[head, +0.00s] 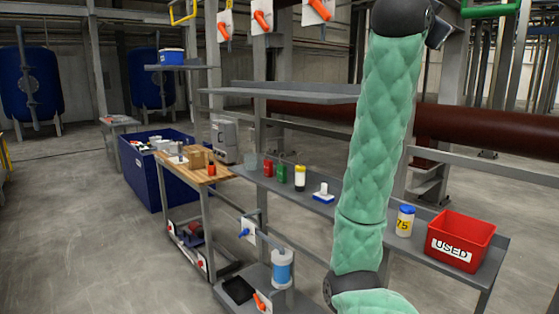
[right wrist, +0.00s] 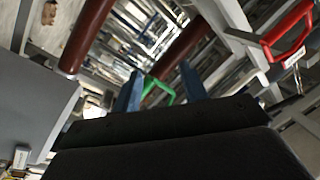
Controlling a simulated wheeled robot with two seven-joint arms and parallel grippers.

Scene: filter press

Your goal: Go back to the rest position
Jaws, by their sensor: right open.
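My right arm, in padded green covering, rises through the right half of the head view, and its upper end leaves the picture at the top. My right gripper (right wrist: 161,88) shows in the right wrist view with its two blue fingers apart and nothing held between them. A green handle (right wrist: 158,91) shows beyond the fingers; I cannot tell how far off it is. A green handle (head: 490,9) also shows at the top right of the head view. My left gripper is in neither view.
A grey shelf (head: 318,205) carries bottles, small containers and a red bin marked USED (head: 460,241). An upper shelf (head: 290,92) stands left of my arm. A red handle (right wrist: 287,33) is at right in the wrist view. A wooden-topped cart (head: 205,173) and open floor (head: 70,230) lie left.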

